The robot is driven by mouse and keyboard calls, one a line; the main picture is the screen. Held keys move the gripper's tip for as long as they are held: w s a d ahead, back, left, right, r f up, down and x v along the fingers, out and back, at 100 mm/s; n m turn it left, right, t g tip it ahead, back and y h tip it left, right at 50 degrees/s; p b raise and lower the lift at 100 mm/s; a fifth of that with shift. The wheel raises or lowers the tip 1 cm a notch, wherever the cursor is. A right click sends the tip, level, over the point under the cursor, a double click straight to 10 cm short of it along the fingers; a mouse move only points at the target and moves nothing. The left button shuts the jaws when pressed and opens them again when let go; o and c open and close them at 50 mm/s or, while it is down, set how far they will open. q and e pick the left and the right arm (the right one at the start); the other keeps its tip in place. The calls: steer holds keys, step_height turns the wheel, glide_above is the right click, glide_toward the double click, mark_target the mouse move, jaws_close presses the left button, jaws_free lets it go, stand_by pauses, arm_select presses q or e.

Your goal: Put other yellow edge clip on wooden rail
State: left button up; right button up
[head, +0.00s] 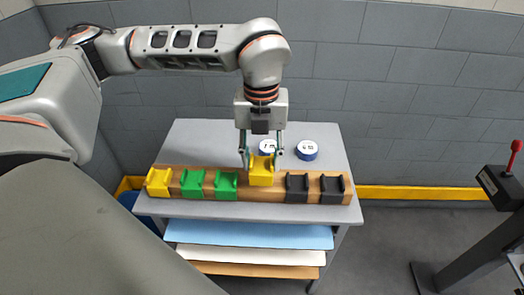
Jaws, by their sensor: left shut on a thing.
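The wooden rail (222,208) lies along the front of the grey table. A yellow edge clip (159,182) sits at its left end. Two green clips (193,185) (226,185) stand to the right of that, and two dark grey clips (297,188) (332,190) stand near the right end. My left gripper (262,160) points down over the middle of the rail, shut on the other yellow edge clip (262,177). That clip is upright in the space between the green and dark clips. I cannot tell whether it touches the rail. My right gripper is not in view.
Two round white-topped, blue-sided items (307,150) (268,147) stand on the table (205,140) behind the rail. Coloured sheets (245,235) lie on shelves below. A stand with a red-knobbed lever (507,180) is at the far right. A wall is behind.

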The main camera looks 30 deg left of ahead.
mark_target(261, 168)
arm_select(q)
steer(key=shift+s+f, duration=0.15)
steer(key=shift+f, duration=0.15)
steer(key=shift+f+b, duration=0.3)
steer(key=shift+b, duration=0.05)
step_height(261, 168, down, 2)
steer(key=shift+f+b, duration=0.1)
steer(key=shift+b, duration=0.55)
steer(key=shift+f+b, duration=0.65)
steer(key=shift+f, duration=0.85)
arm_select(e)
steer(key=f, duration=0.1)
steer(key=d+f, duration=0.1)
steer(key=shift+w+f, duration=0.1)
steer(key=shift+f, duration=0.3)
arm_select(q)
steer(key=shift+f, duration=0.15)
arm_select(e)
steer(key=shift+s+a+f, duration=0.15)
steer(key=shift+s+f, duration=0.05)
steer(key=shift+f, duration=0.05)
